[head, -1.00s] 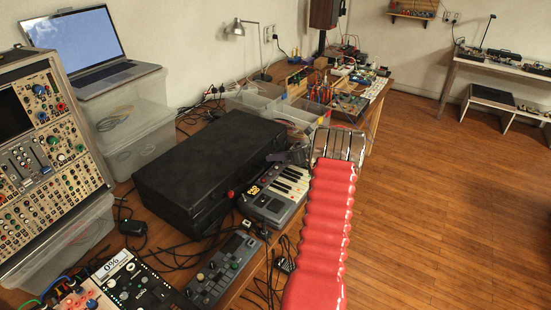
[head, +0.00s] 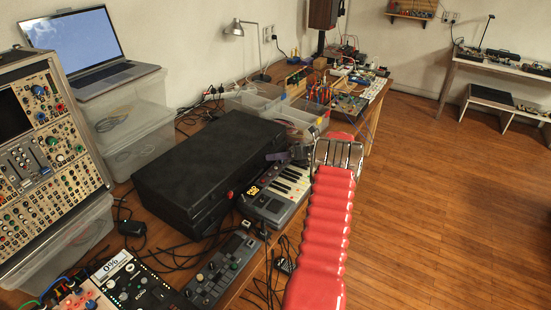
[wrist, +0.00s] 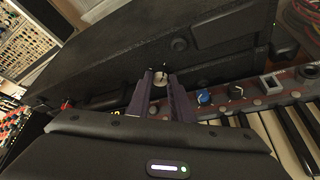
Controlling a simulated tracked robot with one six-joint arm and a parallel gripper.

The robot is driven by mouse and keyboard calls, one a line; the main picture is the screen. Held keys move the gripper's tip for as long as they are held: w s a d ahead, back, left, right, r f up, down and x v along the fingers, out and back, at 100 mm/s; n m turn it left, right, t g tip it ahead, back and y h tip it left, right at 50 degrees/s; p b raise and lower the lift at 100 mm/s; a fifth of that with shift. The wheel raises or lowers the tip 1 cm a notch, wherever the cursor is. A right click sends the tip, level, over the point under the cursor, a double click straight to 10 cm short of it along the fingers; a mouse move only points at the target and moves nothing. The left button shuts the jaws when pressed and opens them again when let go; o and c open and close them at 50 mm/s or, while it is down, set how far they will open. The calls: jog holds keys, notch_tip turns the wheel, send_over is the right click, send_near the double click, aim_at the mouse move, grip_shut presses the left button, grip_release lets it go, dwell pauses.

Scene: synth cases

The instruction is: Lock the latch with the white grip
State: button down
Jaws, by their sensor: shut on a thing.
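The closed black case (head: 205,160) lies on the workbench and fills the upper part of the wrist view (wrist: 120,50). The latch with the white grip (wrist: 159,78) is on its front side, between my fingertips in the wrist view. My gripper (wrist: 160,82) is shut on this white grip, its dark purple fingers on either side. In the head view my gripper (head: 274,157) is at the case's right end, and the white grip is hidden there. A red grip (head: 230,194) shows on the front near corner and also in the wrist view (wrist: 67,104).
A small keyboard (head: 278,195) stands close in front of the case, just under my gripper. A small synth box (head: 222,266) and cables lie nearer. Clear bins (head: 255,98) stand behind the case. The floor at right is free.

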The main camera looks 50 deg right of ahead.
jog(key=c, duration=1.9)
grip_release()
jog(key=shift+f, duration=0.2)
jog(key=o, duration=0.3)
jog(key=shift+r, duration=0.15)
jog(key=shift+s, duration=0.1)
jog(key=v, duration=1.3)
jog(key=shift+s+d+r, duration=0.15)
jog(key=shift+s+d, duration=0.05)
jog(key=shift+s, duration=0.05)
jog(key=shift+w+a, duration=0.1)
